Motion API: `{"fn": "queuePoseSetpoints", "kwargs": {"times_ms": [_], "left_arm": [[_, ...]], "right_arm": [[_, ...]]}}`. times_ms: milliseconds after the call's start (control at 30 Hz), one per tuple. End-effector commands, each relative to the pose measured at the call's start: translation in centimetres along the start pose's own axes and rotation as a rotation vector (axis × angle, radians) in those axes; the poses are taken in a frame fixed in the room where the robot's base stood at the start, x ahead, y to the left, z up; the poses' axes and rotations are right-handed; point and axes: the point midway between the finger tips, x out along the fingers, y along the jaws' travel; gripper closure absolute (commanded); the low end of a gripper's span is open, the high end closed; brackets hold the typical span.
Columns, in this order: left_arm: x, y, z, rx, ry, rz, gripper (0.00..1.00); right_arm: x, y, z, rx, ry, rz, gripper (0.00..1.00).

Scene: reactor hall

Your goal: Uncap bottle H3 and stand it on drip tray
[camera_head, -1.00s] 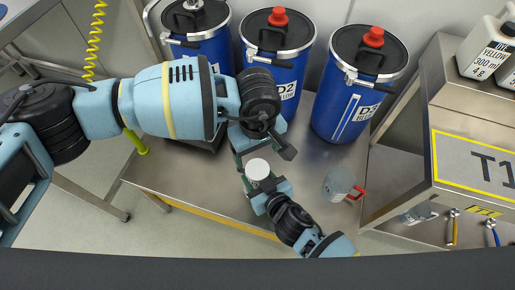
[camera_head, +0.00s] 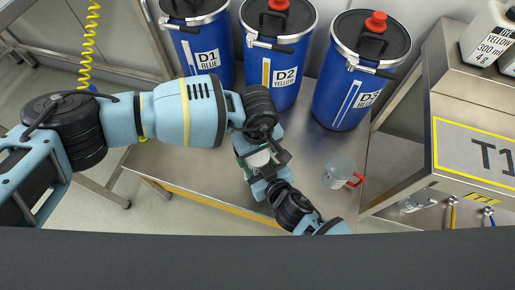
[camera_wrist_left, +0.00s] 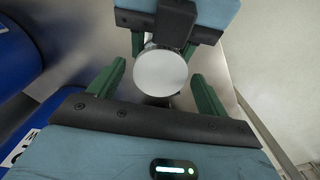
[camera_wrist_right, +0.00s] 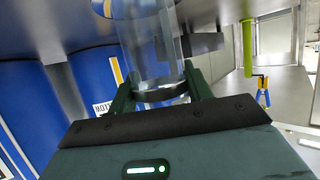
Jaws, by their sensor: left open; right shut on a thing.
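The cap shows partly in the head view (camera_head: 258,158). My left gripper (camera_wrist_left: 155,85) is open above the bottle, its green fingers on either side of the cap with gaps between. In the head view my left gripper (camera_head: 256,152) covers much of the bottle. No H3 label is readable. I cannot make out a drip tray.
A clear jug (camera_head: 338,172) with a red handle stands on the steel bench (camera_head: 190,178), right of the grippers. Blue drums D1 (camera_head: 207,58), D2 (camera_head: 285,78) and D3 (camera_head: 345,100) stand behind. The raised T1 stand (camera_head: 450,150) is at right, with white containers (camera_head: 487,42) on top.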

Motion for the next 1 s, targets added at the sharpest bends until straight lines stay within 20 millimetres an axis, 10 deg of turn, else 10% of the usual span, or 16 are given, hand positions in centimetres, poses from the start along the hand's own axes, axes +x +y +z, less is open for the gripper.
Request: {"fn": "queuePoseSetpoints", "kwargs": {"times_ms": [400,1000], "left_arm": [[-0.03,0.0,0.0,0.0,0.0,0.0,0.68],[-0.07,0.0,0.03,-0.699,-0.002,0.0,0.69]], "right_arm": [[0.0,-0.01,0.02,0.0,0.0,0.0,1.0],[0.0,0.0,0.02,0.0,0.0,0.0,1.0]]}}
